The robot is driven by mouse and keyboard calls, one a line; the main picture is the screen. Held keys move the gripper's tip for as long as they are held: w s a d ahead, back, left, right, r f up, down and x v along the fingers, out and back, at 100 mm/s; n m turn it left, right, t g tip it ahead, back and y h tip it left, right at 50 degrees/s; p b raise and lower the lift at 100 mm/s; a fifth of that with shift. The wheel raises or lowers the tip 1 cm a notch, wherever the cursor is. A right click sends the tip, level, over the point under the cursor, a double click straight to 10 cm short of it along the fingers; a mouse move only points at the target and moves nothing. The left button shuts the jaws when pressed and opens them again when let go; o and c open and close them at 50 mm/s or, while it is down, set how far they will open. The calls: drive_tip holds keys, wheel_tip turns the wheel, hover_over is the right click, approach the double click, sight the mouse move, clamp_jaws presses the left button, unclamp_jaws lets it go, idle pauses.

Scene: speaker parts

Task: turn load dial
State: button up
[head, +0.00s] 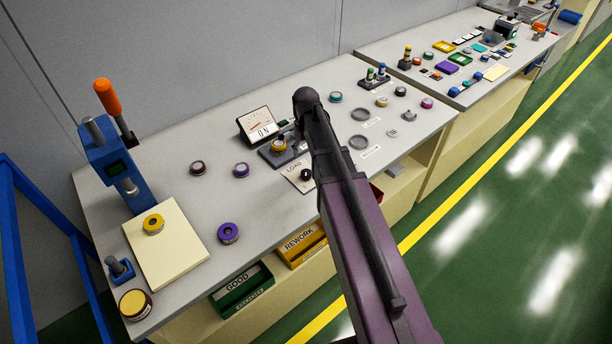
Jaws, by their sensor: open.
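The load dial is a small black knob (306,174) on a pale plate (293,177) marked LOAD, near the front edge of the bench. It stands just left of my dark arm, which crosses the middle of the head view and hides the bench behind it. Part of the plate's right side is close to the arm's outline. My gripper cannot be made out; the arm's upper end hides whatever is beyond it. Nothing visible touches the dial.
Loose round parts (241,170) lie to the left. A blue press (115,160) with an orange handle stands far left. GOOD (243,290) and REWORK (301,246) bins sit below.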

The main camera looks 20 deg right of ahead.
sight(306, 172)
drive_tip(key=shift+f+b, duration=5.25)
drive_tip(key=shift+f, duration=0.3)
drive_tip(key=c, duration=1.1)
